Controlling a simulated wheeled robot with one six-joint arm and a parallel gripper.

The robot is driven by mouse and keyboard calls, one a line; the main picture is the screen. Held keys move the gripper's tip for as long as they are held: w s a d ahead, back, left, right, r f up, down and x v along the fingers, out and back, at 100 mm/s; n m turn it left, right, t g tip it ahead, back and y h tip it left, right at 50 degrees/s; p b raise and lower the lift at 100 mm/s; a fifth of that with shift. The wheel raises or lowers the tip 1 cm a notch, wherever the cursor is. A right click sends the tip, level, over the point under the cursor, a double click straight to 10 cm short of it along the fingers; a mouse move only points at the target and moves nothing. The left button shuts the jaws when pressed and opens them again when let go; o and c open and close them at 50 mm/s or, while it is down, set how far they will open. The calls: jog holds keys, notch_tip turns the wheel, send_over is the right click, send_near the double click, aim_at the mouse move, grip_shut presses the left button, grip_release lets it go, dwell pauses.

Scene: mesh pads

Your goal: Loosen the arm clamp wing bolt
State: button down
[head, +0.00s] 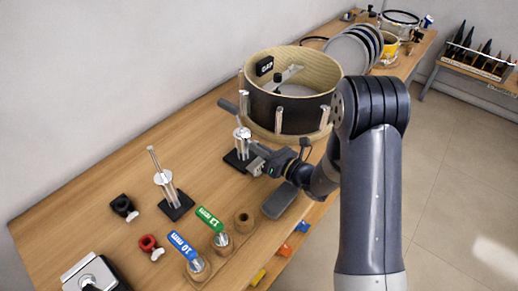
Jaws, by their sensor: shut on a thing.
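A silver post (241,142) stands upright on a black square base (237,163), with a dark arm (230,107) sticking out to the left near its top. My gripper (256,160) reaches in from the right, low at the post's right side. It is shut on a small part there, which I take to be the arm clamp wing bolt. The jaws hide most of that part, so its shape and turn cannot be made out.
A drum shell (292,85) stands close behind the post. A second post (164,181), a black clamp (123,206) and a red clamp (150,244) are to the left. Green (210,219) and blue (183,246) handled tools and a grey pad (280,201) are in front.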

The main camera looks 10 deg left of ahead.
jog(key=n+b, duration=0.1)
jog(key=b, duration=0.1)
jog(key=n+b, duration=0.1)
jog(key=b, duration=0.1)
jog(key=shift+f+n, duration=0.25)
jog(key=shift+n, duration=0.05)
jog(key=shift+n+b, duration=0.6)
jog(key=shift+b, duration=0.35)
jog(key=shift+r, duration=0.2)
jog(key=shift+n, duration=0.3)
jog(key=c, duration=1.6)
grip_release()
jog(key=shift+o, duration=0.2)
